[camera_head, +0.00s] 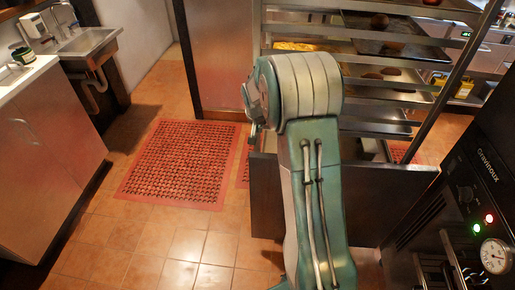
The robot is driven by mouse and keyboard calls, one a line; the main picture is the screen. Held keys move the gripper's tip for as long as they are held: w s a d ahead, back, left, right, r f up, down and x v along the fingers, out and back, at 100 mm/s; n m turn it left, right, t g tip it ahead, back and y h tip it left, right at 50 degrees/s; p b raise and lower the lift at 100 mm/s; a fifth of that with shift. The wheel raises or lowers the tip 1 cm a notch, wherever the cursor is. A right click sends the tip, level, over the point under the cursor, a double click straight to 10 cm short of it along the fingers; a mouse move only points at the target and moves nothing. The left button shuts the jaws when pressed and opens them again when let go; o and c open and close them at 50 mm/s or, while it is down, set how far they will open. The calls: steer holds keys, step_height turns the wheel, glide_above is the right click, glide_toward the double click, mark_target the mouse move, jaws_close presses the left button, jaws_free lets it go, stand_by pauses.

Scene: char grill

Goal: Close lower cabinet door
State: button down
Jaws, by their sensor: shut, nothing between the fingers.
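A dark flat panel (400,190) stands upright at the lower middle, showing on both sides of my arm. Its right end is close to the black appliance (465,190); it looks like an open lower door, but its hinge is not clear. My teal and white arm rises in front of it and covers its middle. My gripper cannot be made out; the raised arm links may hide it. A pale cabinet (50,160) at the left has its front flush, with a handle (25,130).
A metal rack (400,58) with several trays of food stands behind the panel. A red mat (185,160) lies on the tiled floor, left of my arm. A sink (85,42) is at the upper left.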

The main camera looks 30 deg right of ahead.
steer(key=x, duration=0.9)
steer(key=shift+w+d+f, duration=0.1)
steer(key=shift+d+f, duration=0.05)
steer(key=shift+f, duration=0.5)
steer(key=s+a, duration=0.2)
steer(key=s, duration=0.1)
steer(key=shift+s, duration=0.1)
steer(key=shift+s, duration=0.1)
